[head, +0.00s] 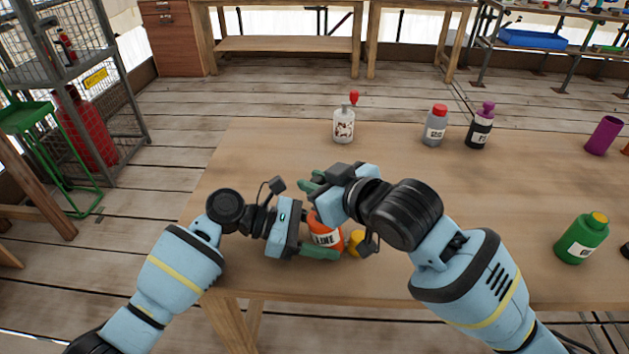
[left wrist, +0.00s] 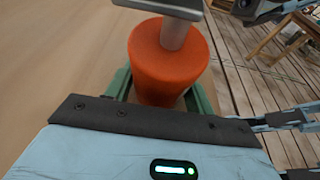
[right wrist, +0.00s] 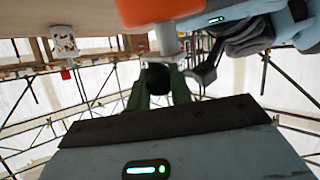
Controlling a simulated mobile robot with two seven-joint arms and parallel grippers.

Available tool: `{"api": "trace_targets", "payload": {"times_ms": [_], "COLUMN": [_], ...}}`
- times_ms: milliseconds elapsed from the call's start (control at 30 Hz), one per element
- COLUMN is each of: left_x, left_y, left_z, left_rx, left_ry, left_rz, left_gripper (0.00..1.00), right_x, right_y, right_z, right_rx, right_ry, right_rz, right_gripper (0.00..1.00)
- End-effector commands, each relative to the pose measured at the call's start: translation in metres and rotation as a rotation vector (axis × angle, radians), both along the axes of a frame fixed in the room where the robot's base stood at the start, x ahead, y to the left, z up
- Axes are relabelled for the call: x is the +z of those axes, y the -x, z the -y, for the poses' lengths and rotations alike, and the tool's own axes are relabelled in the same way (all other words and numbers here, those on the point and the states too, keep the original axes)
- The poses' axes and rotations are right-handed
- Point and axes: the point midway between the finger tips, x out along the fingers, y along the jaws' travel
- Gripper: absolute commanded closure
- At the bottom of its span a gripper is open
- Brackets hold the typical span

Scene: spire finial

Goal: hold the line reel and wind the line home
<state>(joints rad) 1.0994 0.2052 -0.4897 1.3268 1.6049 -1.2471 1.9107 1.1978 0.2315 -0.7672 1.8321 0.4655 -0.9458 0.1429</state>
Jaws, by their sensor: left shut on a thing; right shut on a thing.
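The orange line reel (head: 326,236), with a white label, is above the near left part of the table. It also shows in the left wrist view (left wrist: 168,65), a grey post on its end. My left gripper (left wrist: 160,90) is shut on the reel's body, its green fingers on either side. In the head view my right gripper (head: 308,182) is just above and beyond the reel, and hides part of it. In the right wrist view my right gripper (right wrist: 158,92) is shut on a dark round knob (right wrist: 157,77) beside the reel's grey post (right wrist: 167,40).
A yellow piece (head: 356,241) shows beside the reel. A white bottle with a red top (head: 344,126), a grey bottle (head: 435,128) and a black-and-purple bottle (head: 480,128) stand farther back. A green bottle (head: 581,239) stands at the right. The table (head: 270,150) is clear between them.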

Motion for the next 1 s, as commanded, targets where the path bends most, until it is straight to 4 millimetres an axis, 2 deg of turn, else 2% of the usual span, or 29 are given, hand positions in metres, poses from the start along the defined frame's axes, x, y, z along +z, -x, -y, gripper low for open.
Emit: {"api": "trace_targets", "payload": {"times_ms": [367,833,867,1000], "left_x": [0.0020,0.0019,0.0019,0.0017], "left_y": [-0.0002,-0.0004,-0.0004,-0.0004], "left_z": [0.0007,0.0006,0.0006,0.0004], "left_rx": [-0.001,0.000,0.000,0.000], "left_ry": [0.003,0.003,0.003,0.003], "left_rz": [0.003,0.003,0.003,0.003], "left_gripper": [0.59,0.59,0.59,0.59], "right_x": [-0.0002,0.0005,0.0005,0.0006], "right_y": [0.0003,0.0001,0.0001,0.0001], "right_z": [0.0028,0.0036,0.0036,0.0035], "right_rx": [-0.110,-0.122,-0.122,-0.121], "right_ry": [0.008,0.009,0.009,0.008], "right_rz": [0.021,0.024,0.024,0.025], "right_gripper": [1.00,1.00,0.76,0.58]}}
